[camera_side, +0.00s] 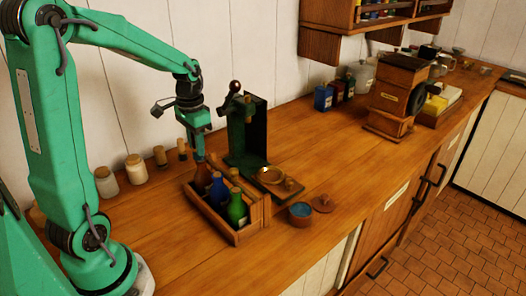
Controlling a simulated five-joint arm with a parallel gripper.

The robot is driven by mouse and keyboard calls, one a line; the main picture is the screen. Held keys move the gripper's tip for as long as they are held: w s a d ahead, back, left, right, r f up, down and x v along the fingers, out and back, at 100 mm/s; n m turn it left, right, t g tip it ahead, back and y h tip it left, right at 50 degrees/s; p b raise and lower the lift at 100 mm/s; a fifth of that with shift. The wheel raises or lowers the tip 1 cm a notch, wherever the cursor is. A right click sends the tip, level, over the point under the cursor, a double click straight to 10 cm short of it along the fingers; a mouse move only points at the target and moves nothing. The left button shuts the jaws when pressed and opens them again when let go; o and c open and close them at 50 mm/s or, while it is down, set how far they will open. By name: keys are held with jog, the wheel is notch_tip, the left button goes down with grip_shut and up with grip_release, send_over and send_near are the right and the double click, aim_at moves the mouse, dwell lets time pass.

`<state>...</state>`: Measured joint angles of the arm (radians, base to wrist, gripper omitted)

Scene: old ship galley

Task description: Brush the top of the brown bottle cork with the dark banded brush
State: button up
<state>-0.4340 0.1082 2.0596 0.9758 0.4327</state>
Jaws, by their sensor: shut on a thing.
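The brown bottle (203,177) stands at the back left of a wooden crate (223,229), beside a blue bottle (217,192) and a green bottle (237,210). My gripper (199,151) is directly above the brown bottle, pointing down. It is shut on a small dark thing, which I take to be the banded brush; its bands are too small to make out. The lower end of the brush is at or just over the bottle's top. The brown bottle's cork is hidden or merged with the gripper tip, so I cannot tell whether they touch.
A dark green press (238,142) with a ball-ended lever stands close behind the crate. Pale jars (136,170) stand left. The counter's middle right is clear.

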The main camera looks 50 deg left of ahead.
jog(key=shift+r, duration=3.9)
